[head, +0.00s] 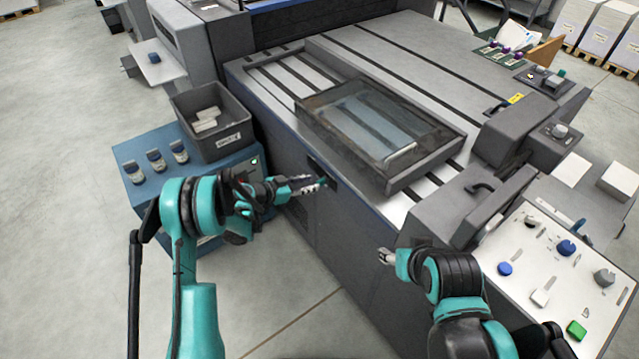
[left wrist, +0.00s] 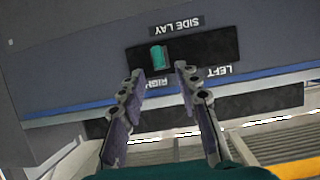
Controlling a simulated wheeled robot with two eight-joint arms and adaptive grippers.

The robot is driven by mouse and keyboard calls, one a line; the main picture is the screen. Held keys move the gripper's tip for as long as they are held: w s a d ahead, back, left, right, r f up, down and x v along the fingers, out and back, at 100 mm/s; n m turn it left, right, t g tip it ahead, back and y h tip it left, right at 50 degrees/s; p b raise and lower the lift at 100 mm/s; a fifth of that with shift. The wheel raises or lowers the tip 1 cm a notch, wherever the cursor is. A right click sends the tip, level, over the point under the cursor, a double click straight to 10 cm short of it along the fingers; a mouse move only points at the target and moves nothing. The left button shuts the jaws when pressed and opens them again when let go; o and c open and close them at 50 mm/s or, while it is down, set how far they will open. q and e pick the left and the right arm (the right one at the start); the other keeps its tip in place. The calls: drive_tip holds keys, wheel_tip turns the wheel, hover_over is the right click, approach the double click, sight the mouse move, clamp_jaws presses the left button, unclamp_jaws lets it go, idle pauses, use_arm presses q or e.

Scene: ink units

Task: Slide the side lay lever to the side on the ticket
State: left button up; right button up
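The side lay lever (left wrist: 158,57) is a small green block on a dark panel (left wrist: 205,50) in the press's side. The panel's labels read SIDE LAY, RIGHT and LEFT, upside down in the left wrist view. The lever stands at the end by the RIGHT label. My left gripper (left wrist: 159,71) is open, its fingertips apart in front of the lever, one toward each side of it; contact cannot be told. In the head view my left gripper (head: 313,184) is at the press's side. My right gripper (head: 387,257) is by the press front, its opening unclear. I see no readable ticket.
A glass-topped frame (head: 380,128) lies on the press bed above the panel. A grey bin (head: 212,124) stands on a blue cabinet (head: 137,180) with several knobs, left of the press. A control console (head: 545,275) with knobs is at the right.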

sight(317, 182)
use_arm(q)
drive_tip(key=b+x, duration=0.1)
drive_tip(key=x, duration=0.4)
drive_tip(key=shift+w+d+f, duration=0.1)
drive_tip(key=shift+w+d, duration=0.05)
